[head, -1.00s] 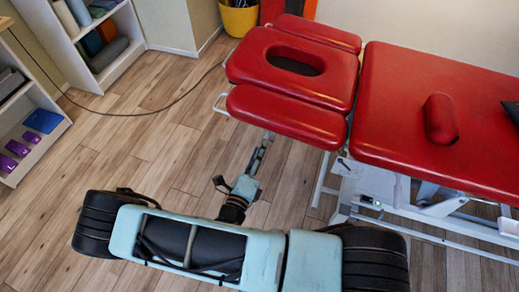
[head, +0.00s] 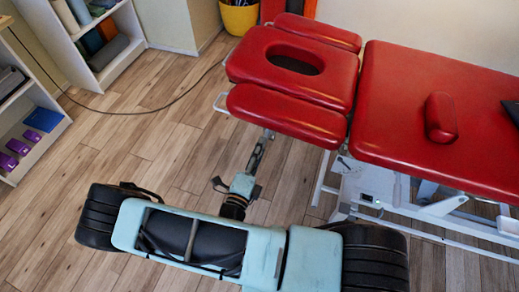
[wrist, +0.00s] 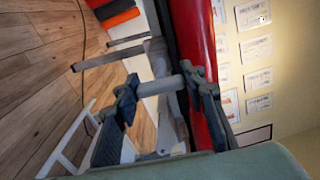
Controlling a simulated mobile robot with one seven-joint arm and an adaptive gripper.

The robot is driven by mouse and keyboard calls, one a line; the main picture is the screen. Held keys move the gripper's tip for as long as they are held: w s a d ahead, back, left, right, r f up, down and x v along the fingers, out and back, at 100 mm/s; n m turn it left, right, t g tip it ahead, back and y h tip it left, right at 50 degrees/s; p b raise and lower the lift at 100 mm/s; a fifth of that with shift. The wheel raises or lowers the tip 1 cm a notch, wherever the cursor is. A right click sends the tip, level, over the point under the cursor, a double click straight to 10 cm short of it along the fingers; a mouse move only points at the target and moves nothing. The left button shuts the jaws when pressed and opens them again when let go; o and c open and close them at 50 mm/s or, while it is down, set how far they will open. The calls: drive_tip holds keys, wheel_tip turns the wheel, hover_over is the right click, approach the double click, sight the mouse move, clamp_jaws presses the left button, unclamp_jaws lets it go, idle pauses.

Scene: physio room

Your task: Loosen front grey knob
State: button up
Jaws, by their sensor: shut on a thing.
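The treatment table's red headrest (head: 290,68) has a face hole and separate side pads. The front pad (head: 288,115) hangs over my gripper and hides its fingertips in the head view. In the wrist view my gripper (wrist: 160,88) has one dark finger on each side of a short light grey bar, which I take for the front grey knob (wrist: 156,88). The fingers are shut on it. The red pad (wrist: 194,40) shows close behind the right finger. I cannot tell how far the knob is turned.
The table's main red section (head: 400,110) carries a red bolster (head: 440,118), with a white frame (head: 395,205) below. White shelves (head: 110,60) stand at the left. A yellow bucket (head: 239,18) stands at the back. A dark cable crosses the wooden floor (head: 150,130), which is otherwise open.

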drive_tip(key=o, duration=1.2)
drive_tip(key=v, duration=1.2)
